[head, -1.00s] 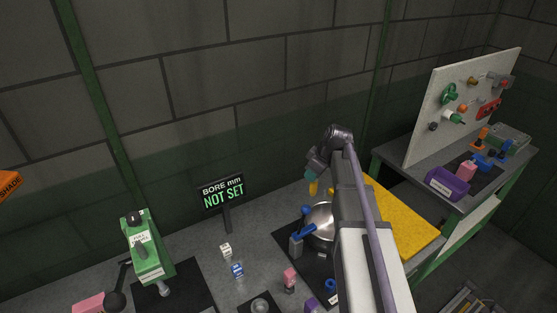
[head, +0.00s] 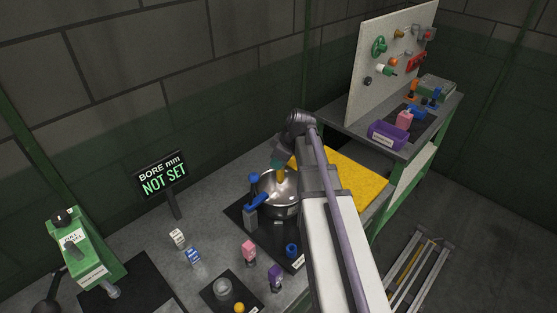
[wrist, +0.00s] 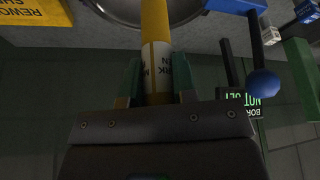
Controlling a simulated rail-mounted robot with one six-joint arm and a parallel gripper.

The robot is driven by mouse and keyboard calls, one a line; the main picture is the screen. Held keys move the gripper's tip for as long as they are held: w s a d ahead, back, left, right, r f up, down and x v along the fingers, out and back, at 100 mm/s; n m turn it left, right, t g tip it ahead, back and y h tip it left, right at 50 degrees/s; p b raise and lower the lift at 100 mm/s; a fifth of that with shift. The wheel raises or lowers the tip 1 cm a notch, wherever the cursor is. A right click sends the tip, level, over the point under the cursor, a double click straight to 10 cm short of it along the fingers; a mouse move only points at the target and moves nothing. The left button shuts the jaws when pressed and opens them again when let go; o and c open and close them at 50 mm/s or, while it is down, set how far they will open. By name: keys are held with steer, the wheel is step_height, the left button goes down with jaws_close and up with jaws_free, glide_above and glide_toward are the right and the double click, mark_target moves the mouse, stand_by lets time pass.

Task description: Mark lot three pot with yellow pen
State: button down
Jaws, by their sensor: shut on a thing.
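My gripper (wrist: 155,88) is shut on the yellow pen (wrist: 155,25), which has a white lettered band between the fingers. In the head view my gripper (head: 281,160) is above the metal pot (head: 289,210), with the yellow pen (head: 281,174) pointing down toward it. The pot stands on a dark mat beside a blue-and-grey fixture (head: 252,215). In the wrist view, the pot's rim (wrist: 200,17) curves behind the pen. The pen's tip is out of the wrist view, and I cannot tell whether it touches the pot.
A yellow mat (head: 350,180) lies right of the pot. A "NOT SET" sign (head: 163,177) and a green machine (head: 85,255) stand left. A pegboard bench (head: 335,130) stands at back right.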

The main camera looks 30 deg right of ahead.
step_height(320, 180, down, 9)
steer(key=b, duration=0.8)
steer(key=shift+f, duration=0.2)
steer(key=shift+f+b, duration=0.6)
steer(key=shift+b, duration=0.2)
stand_by(1.1)
step_height(320, 180, up, 16)
steer(key=p, duration=1.6)
steer(key=shift+r, duration=0.1)
steer(key=b, duration=0.5)
glide_above(279, 183)
steer(key=w, duration=0.1)
steer(key=f, duration=0.5)
steer(key=shift+d, duration=0.2)
steer(key=shift+r+p, duration=0.3)
steer(key=shift+p, duration=0.1)
